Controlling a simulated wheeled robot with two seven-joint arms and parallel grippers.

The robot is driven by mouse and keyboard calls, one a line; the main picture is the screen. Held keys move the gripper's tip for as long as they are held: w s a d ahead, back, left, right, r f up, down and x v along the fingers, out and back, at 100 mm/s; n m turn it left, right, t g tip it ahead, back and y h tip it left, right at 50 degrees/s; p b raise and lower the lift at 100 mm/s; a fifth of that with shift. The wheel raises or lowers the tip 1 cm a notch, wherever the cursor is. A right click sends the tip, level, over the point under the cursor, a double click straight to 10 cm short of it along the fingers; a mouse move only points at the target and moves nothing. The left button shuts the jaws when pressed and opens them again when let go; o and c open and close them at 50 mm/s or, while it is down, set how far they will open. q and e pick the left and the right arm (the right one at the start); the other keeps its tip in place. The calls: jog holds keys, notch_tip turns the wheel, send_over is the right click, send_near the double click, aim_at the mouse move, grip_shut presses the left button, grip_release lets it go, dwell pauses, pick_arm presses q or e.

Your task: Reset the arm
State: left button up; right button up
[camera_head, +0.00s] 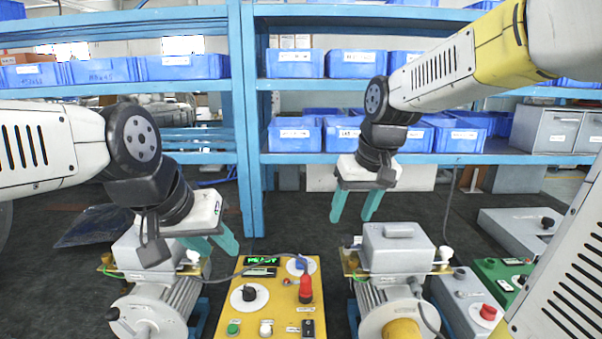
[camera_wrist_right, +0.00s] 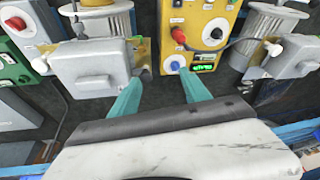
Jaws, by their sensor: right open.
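My left gripper (camera_head: 221,254) is at the left of the head view, above the left blower's motor side, with its two teal fingers apart and nothing visible between them. My right gripper (camera_head: 351,220) hangs right of centre in front of the shelf, pointing down, its teal fingers spread and empty. The right wrist view also shows its open fingers (camera_wrist_right: 158,88) with dark floor between the tips. Both arms are raised, clear of the bench objects as far as I can see.
Blue shelving (camera_head: 246,120) with bins stands behind.

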jog(key=s+d+m+t, duration=0.2)
jog(key=s+d, duration=0.1)
jog(key=s, duration=1)
jog(key=shift+d+r+t, duration=0.2)
jog(key=shift+d+t, duration=0.05)
jog(key=shift+t, duration=0.15)
dwell(0.9)
